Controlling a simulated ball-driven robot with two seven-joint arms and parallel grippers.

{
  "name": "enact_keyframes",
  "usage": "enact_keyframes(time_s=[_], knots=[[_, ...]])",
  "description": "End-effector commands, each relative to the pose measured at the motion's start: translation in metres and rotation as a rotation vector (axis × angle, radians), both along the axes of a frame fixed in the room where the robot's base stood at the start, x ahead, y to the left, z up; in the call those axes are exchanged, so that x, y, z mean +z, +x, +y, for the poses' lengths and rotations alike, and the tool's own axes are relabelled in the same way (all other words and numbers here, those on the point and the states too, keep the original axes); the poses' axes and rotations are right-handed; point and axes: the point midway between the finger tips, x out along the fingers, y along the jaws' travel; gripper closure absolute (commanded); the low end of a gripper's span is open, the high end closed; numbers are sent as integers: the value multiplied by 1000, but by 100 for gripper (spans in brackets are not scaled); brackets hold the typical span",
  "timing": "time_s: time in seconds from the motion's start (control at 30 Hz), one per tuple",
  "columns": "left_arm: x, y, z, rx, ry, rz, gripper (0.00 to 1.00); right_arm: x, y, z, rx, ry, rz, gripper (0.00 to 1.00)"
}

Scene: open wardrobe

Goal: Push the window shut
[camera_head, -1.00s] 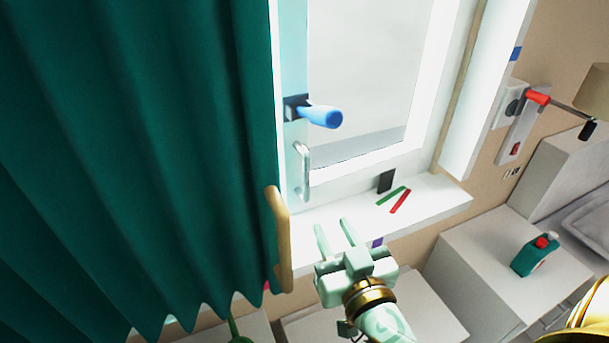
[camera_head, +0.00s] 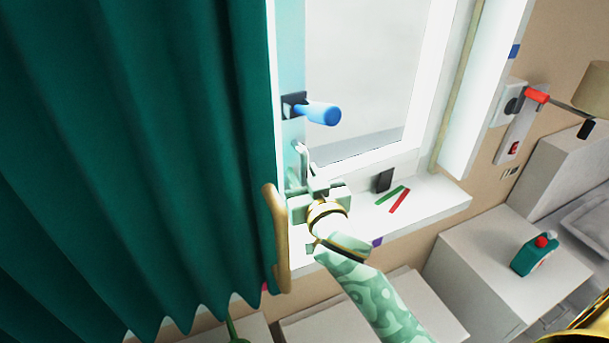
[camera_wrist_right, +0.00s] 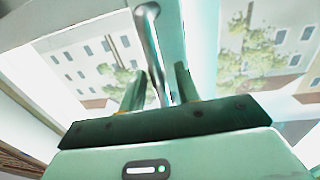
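The window (camera_head: 370,60) has a white frame around a pale pane, at the centre of the head view. A blue lever handle (camera_head: 320,113) sticks out from its left side. Below it is a metal bar handle (camera_head: 302,158), which also shows in the right wrist view (camera_wrist_right: 150,45). My right gripper (camera_head: 310,175) is at the lower end of this bar, above the sill. In the right wrist view its fingers (camera_wrist_right: 160,88) are apart with the bar between them; I cannot tell whether they touch it. My left gripper is not in view.
Green and red sticks (camera_head: 399,201) and a dark block (camera_head: 384,180) lie on the sill (camera_head: 440,205). A white cabinet (camera_head: 490,260) with a teal bottle (camera_head: 534,256) stands right.

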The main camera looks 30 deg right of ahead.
Motion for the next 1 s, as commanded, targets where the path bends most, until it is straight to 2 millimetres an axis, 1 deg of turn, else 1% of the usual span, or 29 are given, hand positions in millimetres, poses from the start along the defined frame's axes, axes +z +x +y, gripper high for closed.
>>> enact_keyframes(time_s=[0.1,0.13,0.17,0.2,0.23,0.37,0.43,0.6,0.7,0.97,1.0], knots=[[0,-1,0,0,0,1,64,0,0,0,0,0,0,67],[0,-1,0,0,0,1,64,0,0,0,0,0,0,70],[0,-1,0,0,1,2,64,0,0,0,0,0,0,78],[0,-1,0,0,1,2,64,0,0,0,0,0,0,90],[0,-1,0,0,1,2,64,0,0,0,0,0,0,95],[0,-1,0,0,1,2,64,0,0,0,0,1,0,95],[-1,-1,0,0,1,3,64,-1,3,0,-7,3,-1,95],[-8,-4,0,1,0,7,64,-2,27,2,-65,6,-2,95],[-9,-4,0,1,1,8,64,-1,35,3,-83,2,1,95],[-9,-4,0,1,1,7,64,0,36,4,-86,-1,1,95],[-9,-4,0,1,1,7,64,0,36,4,-86,0,1,80]])
